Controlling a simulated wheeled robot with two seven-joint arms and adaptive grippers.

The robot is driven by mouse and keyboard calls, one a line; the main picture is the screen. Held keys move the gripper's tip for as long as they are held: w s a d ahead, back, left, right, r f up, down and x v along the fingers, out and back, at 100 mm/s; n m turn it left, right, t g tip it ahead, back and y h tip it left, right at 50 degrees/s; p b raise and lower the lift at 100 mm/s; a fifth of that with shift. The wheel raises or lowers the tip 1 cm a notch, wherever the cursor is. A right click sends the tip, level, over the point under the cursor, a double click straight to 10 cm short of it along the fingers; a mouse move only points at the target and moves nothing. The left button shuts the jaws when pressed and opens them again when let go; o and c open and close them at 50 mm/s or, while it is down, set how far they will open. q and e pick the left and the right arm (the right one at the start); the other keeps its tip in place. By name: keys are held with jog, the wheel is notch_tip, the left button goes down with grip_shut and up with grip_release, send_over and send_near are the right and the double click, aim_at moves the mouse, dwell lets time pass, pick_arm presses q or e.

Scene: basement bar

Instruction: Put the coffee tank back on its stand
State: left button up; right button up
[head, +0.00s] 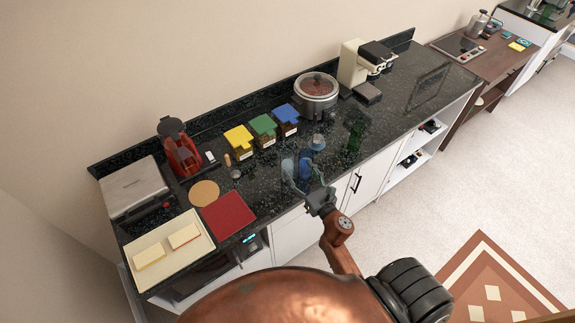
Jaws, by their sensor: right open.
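A cream and black coffee machine (353,64) stands at the back of the dark counter, with a low dark base (368,93) in front. A bluish see-through vessel (304,168), perhaps the coffee tank, is near the counter's front edge; I cannot tell for sure. My right gripper (306,184) is open, with its fingers around or just above this vessel. Whether they touch it is not clear. The fingers partly hide the vessel. My left gripper is not in view.
A round steel pot (316,92), blue (286,115), green (263,126) and yellow (238,138) boxes, and a red appliance (182,158) line the back. A red mat (228,215) and cream tray (165,270) lie left.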

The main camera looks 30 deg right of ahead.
aim_at(291, 158)
jog(key=w+p, duration=0.2)
jog(key=w, duration=0.4)
jog(key=shift+w+d, duration=0.2)
jog(key=shift+w, duration=0.55)
jog(key=shift+s+d+f, duration=0.1)
jog(key=shift+c, duration=0.4)
grip_shut()
